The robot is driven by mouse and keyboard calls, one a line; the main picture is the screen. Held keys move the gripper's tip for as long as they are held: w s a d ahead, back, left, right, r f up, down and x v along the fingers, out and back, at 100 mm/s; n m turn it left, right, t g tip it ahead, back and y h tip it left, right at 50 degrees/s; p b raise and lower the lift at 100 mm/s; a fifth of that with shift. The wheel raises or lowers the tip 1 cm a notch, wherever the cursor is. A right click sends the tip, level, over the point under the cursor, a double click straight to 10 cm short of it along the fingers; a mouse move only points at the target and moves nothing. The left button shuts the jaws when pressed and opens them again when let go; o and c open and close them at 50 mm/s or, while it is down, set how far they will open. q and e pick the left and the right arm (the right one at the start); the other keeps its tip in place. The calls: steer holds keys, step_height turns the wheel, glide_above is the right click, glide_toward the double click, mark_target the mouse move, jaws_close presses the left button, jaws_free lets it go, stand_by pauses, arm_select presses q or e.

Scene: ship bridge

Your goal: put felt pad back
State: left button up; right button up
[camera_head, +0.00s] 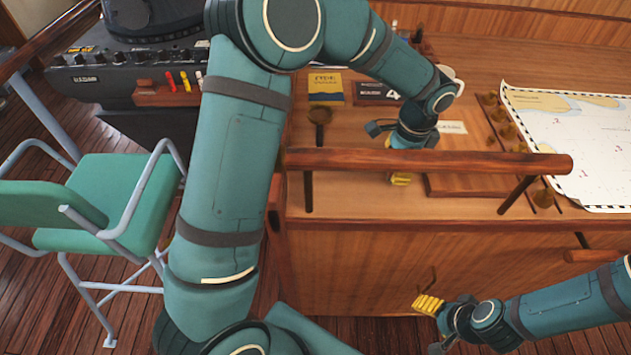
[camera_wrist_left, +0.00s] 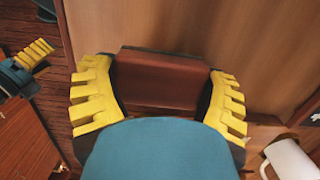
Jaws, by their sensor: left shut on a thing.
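My left gripper (camera_head: 396,162) is over the desk behind the wooden rail, which hides part of it. In the left wrist view its yellow fingers (camera_wrist_left: 158,100) stand on either side of a red-brown block with a dark edge (camera_wrist_left: 160,80), and they are shut on it. This block appears to be the felt pad; I cannot make it out in the head view. My right gripper (camera_head: 428,304) is low in front of the desk's front panel, apart from it. It also shows at the left of the left wrist view (camera_wrist_left: 38,53); whether its fingers are open is unclear.
The wooden rail (camera_head: 430,162) runs along the desk's front edge. A sea chart (camera_head: 585,140) lies at right, beside a rack of brass pieces (camera_head: 505,125). A yellow book (camera_head: 325,87) lies at the back. A white mug (camera_wrist_left: 290,160) stands near my left gripper. A green chair (camera_head: 110,195) stands at left.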

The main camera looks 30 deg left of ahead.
arm_select(q)
steer(key=shift+d, duration=0.15)
steer(key=shift+s+a, duration=0.15)
steer(key=shift+a, duration=0.05)
steer(key=b, duration=0.1)
glide_above(316, 179)
step_height(316, 179, down, 4)
steer(key=shift+r+b, duration=0.1)
steer(key=shift+b, duration=0.4)
arm_select(e)
steer(key=shift+s+a+f, duration=0.1)
steer(key=shift+s+f, duration=0.15)
steer(key=shift+f, duration=0.3)
steer(key=shift+s+f, duration=0.2)
steer(key=shift+f, duration=0.3)
arm_select(q)
steer(key=shift+r, duration=0.1)
steer(key=o, duration=1.1)
steer(key=shift+f, duration=0.2)
